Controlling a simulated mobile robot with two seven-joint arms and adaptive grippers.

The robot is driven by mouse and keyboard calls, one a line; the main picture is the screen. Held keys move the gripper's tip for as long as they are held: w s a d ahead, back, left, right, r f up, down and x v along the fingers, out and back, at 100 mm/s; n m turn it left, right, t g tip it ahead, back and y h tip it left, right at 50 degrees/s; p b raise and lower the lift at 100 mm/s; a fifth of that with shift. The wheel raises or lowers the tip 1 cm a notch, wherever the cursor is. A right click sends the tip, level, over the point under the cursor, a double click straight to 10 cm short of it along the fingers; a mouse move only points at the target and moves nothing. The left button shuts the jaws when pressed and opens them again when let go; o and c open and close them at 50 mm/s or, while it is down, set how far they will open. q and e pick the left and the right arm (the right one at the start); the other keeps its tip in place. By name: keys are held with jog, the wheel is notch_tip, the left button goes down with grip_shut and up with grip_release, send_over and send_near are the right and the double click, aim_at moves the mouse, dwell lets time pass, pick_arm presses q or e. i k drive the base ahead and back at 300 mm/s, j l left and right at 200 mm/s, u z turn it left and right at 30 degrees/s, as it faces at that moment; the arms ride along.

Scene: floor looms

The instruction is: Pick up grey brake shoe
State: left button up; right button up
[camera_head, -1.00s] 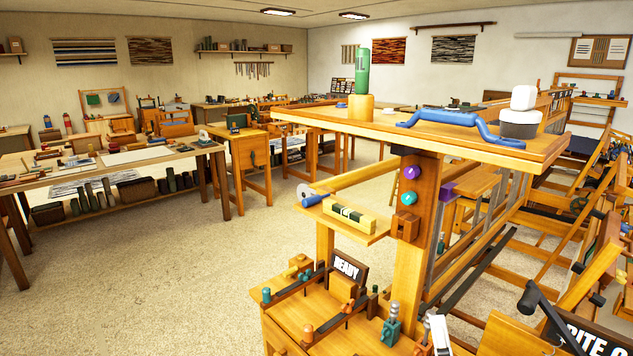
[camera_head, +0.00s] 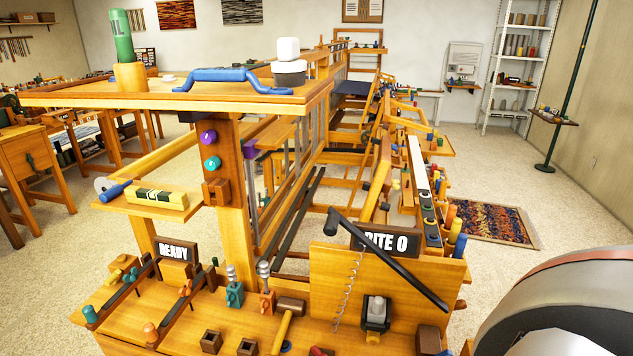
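A small light-grey block (camera_head: 376,310) sits in a dark mount on the wooden panel at the front of the loom. It may be the grey brake shoe, but I cannot tell for sure at this size. A long black lever (camera_head: 390,262) slants across the panel above it, and a thin coiled spring (camera_head: 347,290) hangs to its left. Neither of my grippers is in view, and nothing is seen touching the grey block.
A wooden-handled mallet (camera_head: 284,322) and small dark square sockets (camera_head: 211,341) are on the bench left of the panel. A large rounded form blocks the lower right corner.

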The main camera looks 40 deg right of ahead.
aim_at(377, 309)
jog(key=k, duration=0.55)
jog(key=k+z, duration=0.3)
jog(key=k+l+z, duration=0.3)
jog(key=j+z, duration=0.15)
jog(key=z, duration=0.2)
jog(key=j+z, duration=0.15)
jog(key=z, duration=0.2)
jog(key=j+z, duration=0.15)
jog(key=z, duration=0.2)
jog(key=k+j, duration=0.1)
jog(key=j, duration=0.95)
jog(key=k, duration=0.05)
